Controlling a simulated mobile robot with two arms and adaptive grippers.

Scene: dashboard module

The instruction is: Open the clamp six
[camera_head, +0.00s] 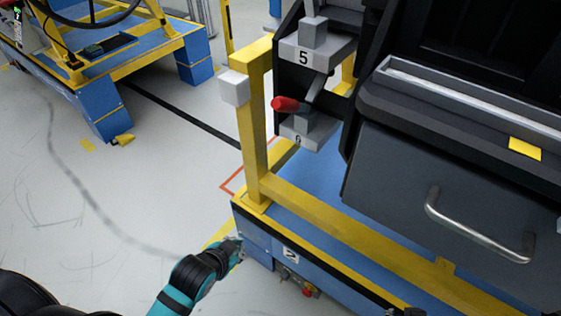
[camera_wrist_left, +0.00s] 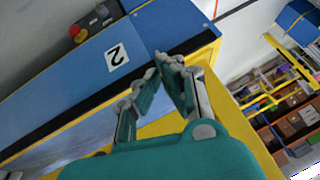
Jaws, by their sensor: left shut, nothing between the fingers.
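Clamp six (camera_head: 302,132) is a grey block with a partly visible 6 label, on the black side of the dashboard module. Its lever has a red handle tip (camera_head: 290,104) that points left. Clamp five (camera_head: 315,50) sits above it with a 5 label. My left gripper (camera_head: 236,248) is well below clamp six, by the corner of the blue base. In the left wrist view my left gripper (camera_wrist_left: 170,60) is shut and empty, with its fingertips together. Clamp six is not in the wrist view. My right gripper is not in view.
The yellow frame post (camera_head: 255,140) with a white block (camera_head: 234,88) stands left of the clamps. The blue base (camera_head: 262,250) has a yellow edge and a red button (camera_head: 307,292). A drawer handle (camera_head: 475,228) sticks out at right.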

